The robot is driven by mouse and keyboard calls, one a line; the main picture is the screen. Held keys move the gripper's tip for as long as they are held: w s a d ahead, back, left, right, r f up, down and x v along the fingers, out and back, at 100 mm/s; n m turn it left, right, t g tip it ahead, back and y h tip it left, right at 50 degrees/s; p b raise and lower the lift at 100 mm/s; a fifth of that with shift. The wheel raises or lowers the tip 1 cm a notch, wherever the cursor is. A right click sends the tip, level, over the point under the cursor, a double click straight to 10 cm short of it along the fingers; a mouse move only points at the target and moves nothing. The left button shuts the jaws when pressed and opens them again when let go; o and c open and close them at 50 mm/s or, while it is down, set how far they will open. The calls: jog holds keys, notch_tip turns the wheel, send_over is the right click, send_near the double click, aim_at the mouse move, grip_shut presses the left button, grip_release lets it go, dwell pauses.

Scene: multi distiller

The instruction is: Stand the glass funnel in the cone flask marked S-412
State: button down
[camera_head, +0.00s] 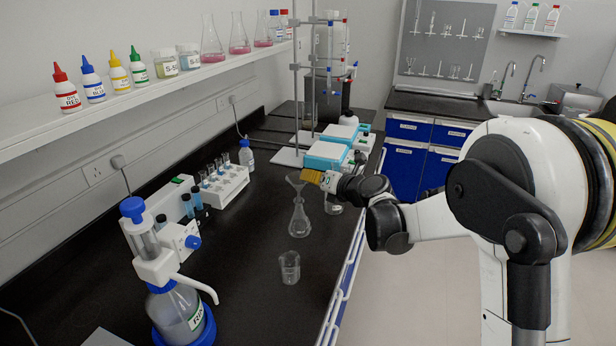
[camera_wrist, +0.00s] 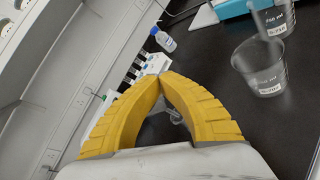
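The clear glass funnel (camera_head: 295,181) is upright above the neck of a cone flask (camera_head: 298,223) on the black bench in the head view. Its stem appears to run into the flask's mouth, but the glass is too faint to tell how deep. No marking is readable on this flask. My gripper (camera_head: 304,176) reaches in from the right at the funnel's rim, its yellow fingers drawn together. In the wrist view my gripper (camera_wrist: 160,78) has its fingertips meeting, apparently on the thin glass wall. Clear glass shows faintly between the fingers; the rest is hidden.
A beaker (camera_head: 289,268) stands in front of the flask. Another glass vessel (camera_head: 334,204) is right of it, near the bench edge. A white tube rack (camera_head: 222,186), blue-capped bottle (camera_head: 246,156) and dispenser bottle (camera_head: 180,312) stand left. Blue-topped devices (camera_head: 326,155) lie behind.

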jog(key=shift+f+b, duration=1.15)
jog(key=shift+f, duration=0.4)
jog(key=c, duration=1.5)
grip_release()
jog(key=shift+c, duration=0.2)
jog(key=shift+s, duration=0.1)
jog(key=v, duration=1.2)
